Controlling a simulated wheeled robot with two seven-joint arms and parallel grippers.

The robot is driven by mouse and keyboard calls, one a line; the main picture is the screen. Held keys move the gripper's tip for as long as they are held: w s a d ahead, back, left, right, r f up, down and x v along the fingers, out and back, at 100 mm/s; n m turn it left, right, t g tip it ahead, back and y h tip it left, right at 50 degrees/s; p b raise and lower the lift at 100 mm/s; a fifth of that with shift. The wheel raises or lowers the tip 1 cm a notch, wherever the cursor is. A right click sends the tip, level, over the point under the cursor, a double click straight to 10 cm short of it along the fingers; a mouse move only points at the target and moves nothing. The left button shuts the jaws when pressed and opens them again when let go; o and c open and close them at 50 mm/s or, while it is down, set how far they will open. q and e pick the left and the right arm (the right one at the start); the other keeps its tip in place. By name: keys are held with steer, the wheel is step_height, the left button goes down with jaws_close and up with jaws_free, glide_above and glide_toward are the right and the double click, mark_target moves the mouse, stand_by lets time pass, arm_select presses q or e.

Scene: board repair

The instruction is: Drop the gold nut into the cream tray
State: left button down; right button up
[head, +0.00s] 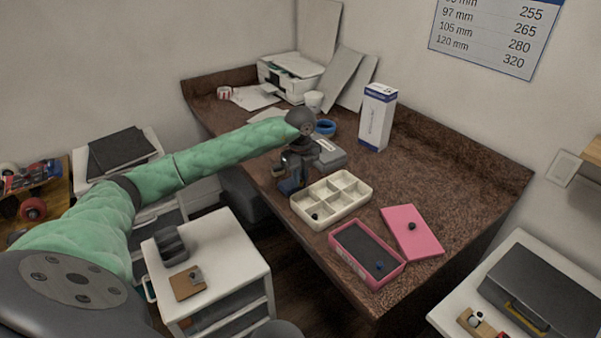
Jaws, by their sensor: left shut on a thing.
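The cream tray (352,205) is a divided box with several compartments on the brown desk. A small dark piece lies in its near-left compartment. My left gripper (290,184) is at the tray's left end, close beside it, pointing down. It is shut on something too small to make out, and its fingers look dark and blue. I cannot see a gold nut for certain; whatever is between the fingers is hidden. My right gripper is not in view.
A pink box (352,268) with a dark inside and a blue piece stands right of the tray, near a pink lid (424,238) with a dark knob. A grey box (330,155), blue tape roll (325,127) and white carton (377,118) stand behind. A white drawer cart (225,262) stands left.

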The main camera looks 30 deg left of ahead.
mark_target(301, 181)
arm_select(q)
steer(key=shift+f, duration=0.35)
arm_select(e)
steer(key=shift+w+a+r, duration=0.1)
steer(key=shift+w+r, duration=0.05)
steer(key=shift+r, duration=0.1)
arm_select(q)
steer(key=c, duration=1.3)
jaws_free()
steer(key=shift+r, duration=0.1)
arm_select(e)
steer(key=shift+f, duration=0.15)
arm_select(q)
steer(key=shift+r+b, duration=0.25)
steer(key=shift+b, duration=0.05)
step_height(301, 181, up, 6)
steer(key=shift+r+b, duration=0.1)
steer(key=shift+b, duration=1.15)
steer(key=shift+r, duration=0.45)
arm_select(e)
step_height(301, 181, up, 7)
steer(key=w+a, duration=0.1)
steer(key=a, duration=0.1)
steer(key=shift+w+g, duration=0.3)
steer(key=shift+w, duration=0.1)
